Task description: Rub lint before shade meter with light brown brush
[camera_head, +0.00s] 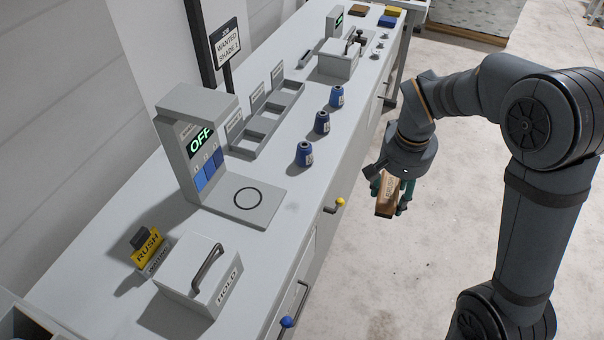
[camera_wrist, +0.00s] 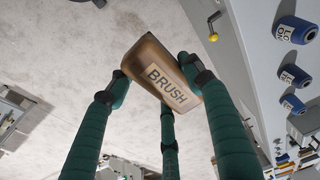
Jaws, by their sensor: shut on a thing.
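My gripper (camera_head: 388,188) is shut on a light brown brush (camera_head: 386,202), held in the air beyond the bench's right edge, above the floor. In the wrist view the brush (camera_wrist: 162,75) reads BRUSH and sits between the green fingers. The shade meter (camera_head: 195,140) is a grey stand on the bench with a display reading OFF, blue swatches and a ringed base plate (camera_head: 262,203). Three blue spools stand on the bench: a near one (camera_head: 304,154), a middle one (camera_head: 321,122) and a far one (camera_head: 337,96). No lint can be made out.
A HOLD box (camera_head: 195,285) with a handle and a yellow RUSH sign (camera_head: 149,246) stand at the near end. A grey slotted tray (camera_head: 252,147) lies behind the spools, by the WANTED SHADE sign (camera_head: 227,45). A yellow knob (camera_head: 340,201) juts from the bench front.

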